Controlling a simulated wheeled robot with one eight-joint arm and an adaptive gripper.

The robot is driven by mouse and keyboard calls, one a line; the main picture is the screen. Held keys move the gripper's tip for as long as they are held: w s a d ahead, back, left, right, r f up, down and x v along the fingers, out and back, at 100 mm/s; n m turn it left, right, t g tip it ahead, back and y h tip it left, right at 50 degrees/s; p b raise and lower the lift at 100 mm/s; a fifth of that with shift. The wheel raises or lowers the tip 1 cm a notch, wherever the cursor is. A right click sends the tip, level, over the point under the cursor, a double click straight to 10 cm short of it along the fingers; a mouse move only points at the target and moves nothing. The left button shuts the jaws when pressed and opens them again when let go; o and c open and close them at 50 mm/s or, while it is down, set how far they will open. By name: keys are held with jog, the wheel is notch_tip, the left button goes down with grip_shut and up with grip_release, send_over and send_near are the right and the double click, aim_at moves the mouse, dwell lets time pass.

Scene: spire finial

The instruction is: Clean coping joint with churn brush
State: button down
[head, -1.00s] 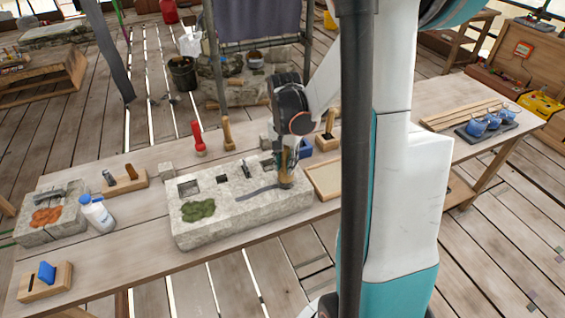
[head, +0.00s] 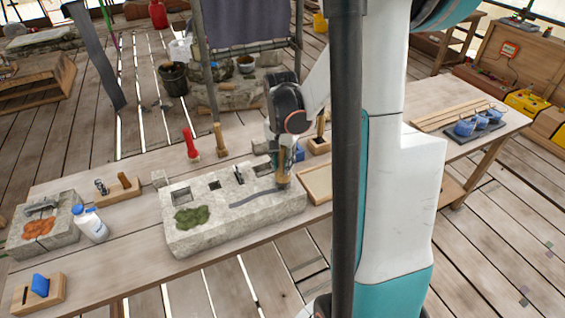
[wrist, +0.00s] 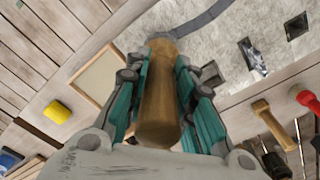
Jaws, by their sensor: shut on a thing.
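The pale coping stone (head: 232,222) lies on the workbench. A dark, slightly curved joint (head: 257,197) runs across its top; the joint also shows in the wrist view (wrist: 203,22). Green moss (head: 192,216) sits on the stone's left end. My gripper (head: 284,172) is over the stone's right end, shut on the wooden handle of the churn brush (wrist: 158,105). The handle lies lengthwise between the teal fingers. Its far end is at the joint's right end; I cannot tell whether the bristles touch the stone, as they are hidden.
A red-handled tool (head: 191,145) and a wooden-handled tool (head: 219,140) stand behind the stone. A wooden tray (head: 316,185) lies close to its right. A white bottle (head: 90,224) and a blue sponge-like piece (head: 40,286) are at left. Blue cups (head: 466,127) stand far right.

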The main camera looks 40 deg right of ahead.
aim_at(282, 148)
jog(key=shift+r+p, duration=1.55)
jog(key=shift+r, duration=1.1)
